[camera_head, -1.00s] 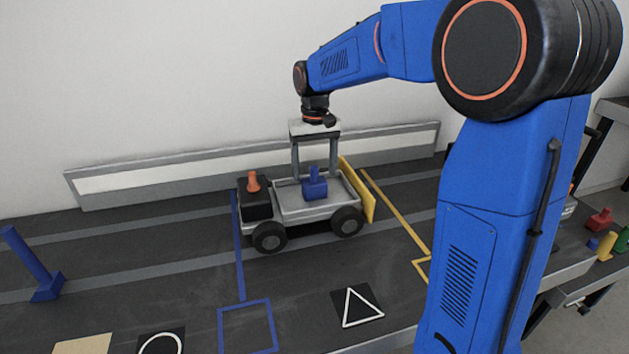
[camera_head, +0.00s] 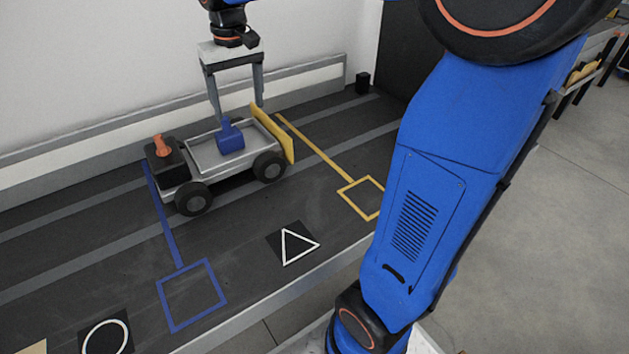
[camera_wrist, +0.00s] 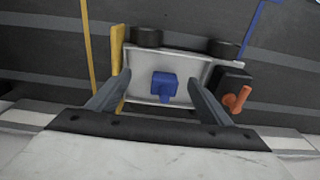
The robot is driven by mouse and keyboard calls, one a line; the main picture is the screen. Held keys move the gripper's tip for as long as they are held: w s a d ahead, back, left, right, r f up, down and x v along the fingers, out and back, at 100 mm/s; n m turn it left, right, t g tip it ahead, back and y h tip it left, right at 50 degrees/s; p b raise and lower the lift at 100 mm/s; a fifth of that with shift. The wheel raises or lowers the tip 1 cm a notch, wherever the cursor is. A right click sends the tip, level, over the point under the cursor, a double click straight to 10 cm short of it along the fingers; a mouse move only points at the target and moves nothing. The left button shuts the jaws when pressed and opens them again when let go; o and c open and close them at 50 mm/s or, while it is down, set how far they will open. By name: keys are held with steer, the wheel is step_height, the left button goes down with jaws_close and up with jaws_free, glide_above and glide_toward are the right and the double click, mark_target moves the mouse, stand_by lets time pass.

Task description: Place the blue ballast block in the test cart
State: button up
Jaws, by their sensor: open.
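The test cart (camera_head: 198,162) stands on the dark bench, a grey flatbed with black wheels, a dark front with an orange peg, and a yellow panel at its other end. The blue ballast block (camera_head: 230,140), with an upright knob, sits in the cart's bed. In the wrist view the block (camera_wrist: 163,86) rests within the tray, near its middle. My gripper (camera_head: 239,115) is over the cart with its fingers spread wide apart, pointing down. In the wrist view, the fingers (camera_wrist: 158,84) lie to either side of the block, with clear gaps between.
A blue line runs to a blue square (camera_head: 192,295) and a yellow line to a yellow square (camera_head: 362,197). A white triangle tile (camera_head: 293,243) and a circle tile (camera_head: 107,336) lie near the front edge. A wall rail (camera_head: 300,82) runs behind the cart.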

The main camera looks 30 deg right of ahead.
steer(key=s+d+f+t, duration=0.1)
steer(key=s+f, duration=0.2)
steer(key=s, duration=0.6)
steer(key=s+d+f+t, duration=0.1)
steer(key=s+d+f, duration=0.1)
steer(key=s, duration=0.7)
steer(key=s+d+f+t, duration=0.1)
steer(key=s+f, duration=0.3)
steer(key=s, duration=0.4)
steer(key=shift+s+d+f+t, duration=0.2)
steer(key=shift+s+d+t, duration=0.2)
